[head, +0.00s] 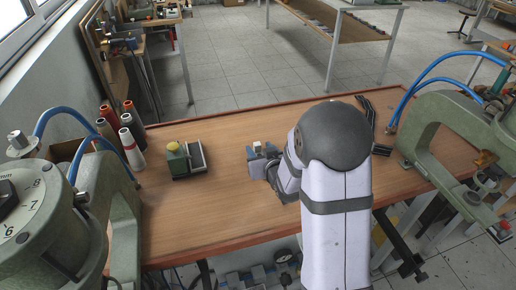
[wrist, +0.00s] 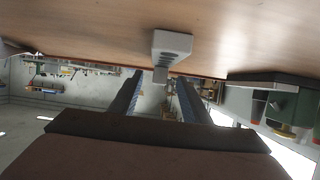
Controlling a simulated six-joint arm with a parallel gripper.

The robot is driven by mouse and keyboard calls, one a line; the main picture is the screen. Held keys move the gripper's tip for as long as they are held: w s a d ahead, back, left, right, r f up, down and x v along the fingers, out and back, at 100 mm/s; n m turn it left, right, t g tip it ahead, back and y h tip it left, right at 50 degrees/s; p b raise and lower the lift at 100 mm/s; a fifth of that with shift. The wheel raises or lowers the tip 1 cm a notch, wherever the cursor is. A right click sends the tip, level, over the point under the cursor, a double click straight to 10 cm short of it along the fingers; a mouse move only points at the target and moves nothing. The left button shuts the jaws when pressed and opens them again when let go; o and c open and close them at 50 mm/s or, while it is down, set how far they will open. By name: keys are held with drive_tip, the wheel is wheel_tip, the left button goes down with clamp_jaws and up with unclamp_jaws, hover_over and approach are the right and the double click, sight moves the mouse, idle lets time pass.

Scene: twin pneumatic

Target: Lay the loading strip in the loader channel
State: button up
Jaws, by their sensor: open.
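A pale grey block with a row of dark holes and a narrow tab, apparently the loading strip (wrist: 172,42), rests on the table in the wrist view. In the head view only a small whitish part (head: 257,145) shows at my gripper (head: 261,151). My gripper is open and low over the table; its blue-grey fingers (wrist: 160,77) stand either side of the tab in the wrist view. I cannot tell if they touch it. A dark open tray with a pale inside, apparently the loader channel (head: 196,156), lies left of my gripper, beside a green block with a yellow knob (head: 174,158).
Green presses with blue hoses stand at the left (head: 112,200) and right (head: 430,130) of the wooden table (head: 215,205). Several thread cones (head: 130,145) stand at the back left. The tabletop between tray and gripper is clear. My arm hides the table's right middle.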

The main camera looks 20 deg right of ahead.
drive_tip(key=shift+b+v, duration=0.3)
drive_tip(key=shift+v, duration=1.9)
drive_tip(key=shift+c, duration=0.3)
drive_tip(key=shift+r, duration=0.1)
drive_tip(key=shift+a+r+p, duration=0.35)
drive_tip(key=shift+r+p, duration=0.15)
drive_tip(key=shift+p, duration=0.25)
drive_tip(key=w+d+r+m+g+h+p, duration=0.1)
drive_tip(key=w+d+r+g+p, duration=0.2)
drive_tip(key=w+r, duration=0.9)
drive_tip(key=s+a+f+n+g+y+p, duration=0.1)
drive_tip(key=s+a+f+g, duration=0.1)
drive_tip(key=s+f+g, duration=0.6)
drive_tip(key=shift+t, duration=0.9)
drive_tip(key=shift+p+x, duration=1.8)
drive_tip(key=shift+x, duration=1.2)
drive_tip(key=shift+s+a+f, duration=0.1)
drive_tip(key=shift+s+a, duration=0.05)
drive_tip(key=shift+s, duration=0.05)
